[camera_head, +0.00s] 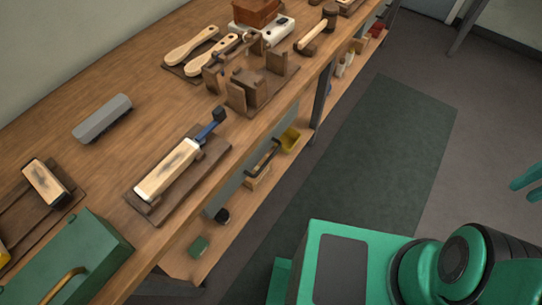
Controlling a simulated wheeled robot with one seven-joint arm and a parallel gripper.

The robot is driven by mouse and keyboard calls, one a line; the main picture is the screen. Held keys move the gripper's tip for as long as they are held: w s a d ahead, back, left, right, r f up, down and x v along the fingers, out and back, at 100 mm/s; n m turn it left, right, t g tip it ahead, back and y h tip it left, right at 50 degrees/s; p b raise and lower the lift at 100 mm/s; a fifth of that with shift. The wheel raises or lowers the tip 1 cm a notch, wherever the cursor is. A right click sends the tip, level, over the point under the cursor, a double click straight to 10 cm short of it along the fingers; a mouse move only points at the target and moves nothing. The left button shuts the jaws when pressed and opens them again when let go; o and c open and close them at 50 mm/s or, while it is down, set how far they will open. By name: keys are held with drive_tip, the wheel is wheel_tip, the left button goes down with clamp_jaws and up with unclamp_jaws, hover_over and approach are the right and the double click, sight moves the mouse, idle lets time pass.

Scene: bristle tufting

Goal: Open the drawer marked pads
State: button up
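Under the front edge of the workbench (60,112) is a grey drawer front (232,188) with a dark bar handle (263,159). It looks shut, flush under the bench top. No "pads" marking is readable on it, so I cannot tell whether it is the named drawer. My gripper does not clearly show. My green arm and body fill the bottom right, apart from the drawer. A small teal shape is cut off at the right edge, and I cannot tell which part it is.
A bench leg (321,95) stands right of the drawer. Brushes and wooden blocks crowd the bench top. The dark floor mat (385,130) is clear.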

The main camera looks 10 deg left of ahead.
drive_tip(key=w+a+f+n+g+y, duration=0.15)
drive_tip(key=w+a+f+n, duration=0.35)
drive_tip(key=w, duration=0.7)
drive_tip(key=n+g+y, duration=0.4)
drive_tip(key=g+y, duration=0.1)
drive_tip(key=y, duration=0.8)
approach(270, 158)
drive_tip(key=x, duration=1)
drive_tip(key=shift+a+f, duration=0.1)
drive_tip(key=shift+f, duration=0.25)
